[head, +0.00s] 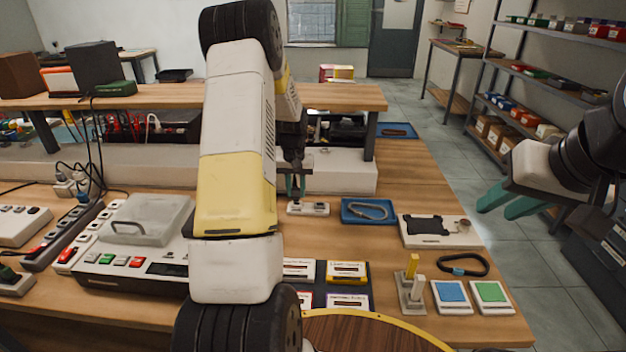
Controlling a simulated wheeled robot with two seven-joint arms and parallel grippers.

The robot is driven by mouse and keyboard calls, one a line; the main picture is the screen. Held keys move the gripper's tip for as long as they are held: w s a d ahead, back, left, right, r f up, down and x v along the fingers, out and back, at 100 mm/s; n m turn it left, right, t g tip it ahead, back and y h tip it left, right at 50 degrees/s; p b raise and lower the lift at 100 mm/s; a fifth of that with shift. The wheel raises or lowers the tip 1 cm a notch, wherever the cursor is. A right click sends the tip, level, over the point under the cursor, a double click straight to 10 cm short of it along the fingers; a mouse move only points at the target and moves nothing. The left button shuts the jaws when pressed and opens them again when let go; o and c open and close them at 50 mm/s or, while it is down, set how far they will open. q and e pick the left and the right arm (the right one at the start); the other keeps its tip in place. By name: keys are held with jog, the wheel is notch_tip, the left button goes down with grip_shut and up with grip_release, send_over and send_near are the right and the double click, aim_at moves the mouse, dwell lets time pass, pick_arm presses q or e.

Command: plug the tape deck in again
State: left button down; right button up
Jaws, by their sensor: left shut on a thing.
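The tape deck (135,270) is the light-coloured machine with a clear lid and coloured keys on the left of the bench. Its right part is hidden behind my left arm. My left gripper (296,190) points down near the middle of the bench, its teal fingers shut on a small plug-like thing that is mostly hidden between them. A small white socket block (317,209) lies right below the fingertips; whether they touch, I cannot tell. My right gripper (500,207) is at the right, over the floor beyond the bench edge, open and apparently empty.
Power strips (66,240) and cables crowd the left. A blue tray (350,212) holding a grey loop, a white board (418,239), a black cable loop (482,266), boxed cassettes (346,272) and blue and green pads (491,293) lie to the right. A raised shelf (345,96) spans the back.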

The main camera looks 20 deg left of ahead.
pick_arm(q)
jog(key=shift+f, duration=1)
dwell(3.0)
jog(key=c, duration=1.1)
grip_release()
jog(key=shift+r, duration=0.1)
jog(key=r, duration=0.5)
jog(key=s+r, duration=0.1)
jog(key=r, duration=0.1)
jog(key=shift+d+r, duration=0.15)
jog(key=shift+r, duration=2.6)
